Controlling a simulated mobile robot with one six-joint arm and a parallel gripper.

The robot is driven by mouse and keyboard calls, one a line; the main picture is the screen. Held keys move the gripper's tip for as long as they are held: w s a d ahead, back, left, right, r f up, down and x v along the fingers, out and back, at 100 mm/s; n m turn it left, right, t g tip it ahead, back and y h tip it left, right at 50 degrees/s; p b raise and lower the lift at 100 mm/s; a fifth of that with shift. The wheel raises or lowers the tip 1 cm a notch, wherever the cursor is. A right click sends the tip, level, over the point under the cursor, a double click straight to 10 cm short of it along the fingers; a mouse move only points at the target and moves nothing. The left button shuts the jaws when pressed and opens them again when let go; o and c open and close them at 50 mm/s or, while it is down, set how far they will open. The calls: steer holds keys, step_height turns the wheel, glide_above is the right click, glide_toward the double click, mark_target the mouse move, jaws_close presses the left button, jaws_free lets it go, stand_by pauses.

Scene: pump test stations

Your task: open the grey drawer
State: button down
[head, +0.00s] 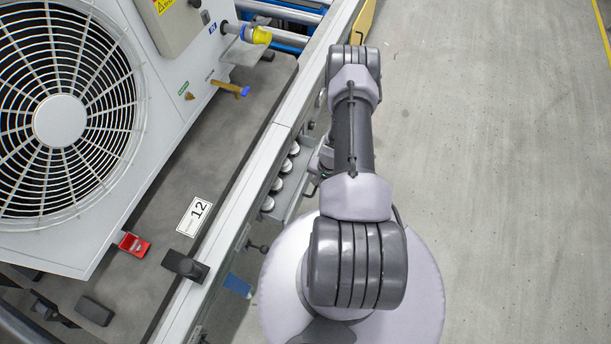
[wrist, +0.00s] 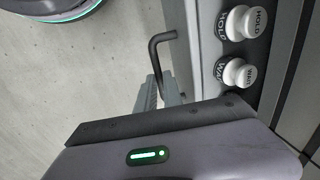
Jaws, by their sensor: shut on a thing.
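The grey drawer (head: 297,196) shows at the side of the bench in the head view and appears to stick out from it. White round-topped pieces (head: 279,185) sit in it in a row. In the wrist view, its light grey wall (wrist: 207,60) runs up the right of centre, beside pieces marked HOLD and WAIT (wrist: 238,72). A black bent handle (wrist: 159,48) stands out left of that wall. My gripper (wrist: 160,92) is shut on the handle, its fingertips partly hidden behind the gripper body.
The bench (head: 236,215) carries a large fan unit (head: 170,62) and a label reading 12 (head: 194,216). A blue item (head: 238,285) and dark knobs are on the bench side below the drawer. Open concrete floor (head: 500,180) lies to the right.

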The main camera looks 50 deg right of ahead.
steer(key=s+d, duration=0.4)
steer(key=s, duration=0.6)
steer(key=shift+d, duration=0.1)
steer(key=c, duration=1.5)
jaws_free()
steer(key=s+r+p, duration=0.1)
steer(key=r+p, duration=0.2)
steer(key=r, duration=0.2)
steer(key=s+d+r+p, duration=0.1)
steer(key=r+p, duration=0.2)
steer(key=r, duration=0.3)
steer(key=s+r+p, duration=0.1)
steer(key=r+p, duration=0.2)
steer(key=r, duration=0.3)
steer(key=shift+d+r, duration=0.1)
steer(key=shift+d, duration=0.05)
